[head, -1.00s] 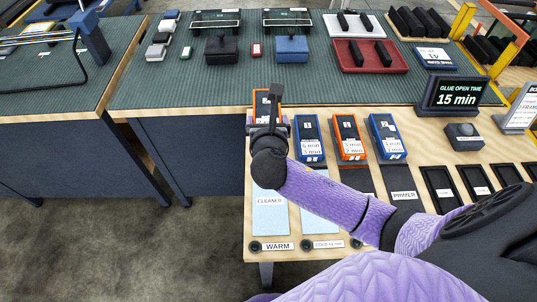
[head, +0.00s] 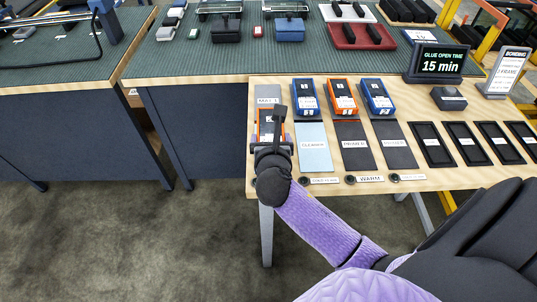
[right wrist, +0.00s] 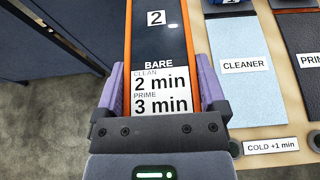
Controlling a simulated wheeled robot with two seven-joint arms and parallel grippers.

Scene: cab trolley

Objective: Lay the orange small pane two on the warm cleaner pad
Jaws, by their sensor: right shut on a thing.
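My right gripper (head: 270,140) is shut on the orange small pane two (head: 266,122), near the left front of the wooden table. In the right wrist view the pane (right wrist: 157,62) shows orange side edges, a "2" and the words "BARE", "CLEAN 2 min" and "PRIME 3 min". The fingers (right wrist: 160,95) grip its two sides. The warm cleaner pad is hidden under the pane, gripper and arm. I cannot tell whether the pane touches it. The cold cleaner pad (head: 313,150), light blue, lies just right of the gripper. My left gripper is not in view.
A grey mat (head: 267,92) behind the held pane is bare. Blue (head: 305,98), orange (head: 342,98) and blue (head: 378,98) panes lie to its right. Dark primer pads (head: 355,158) and black trays (head: 432,150) lie farther right. The table's front edge is close.

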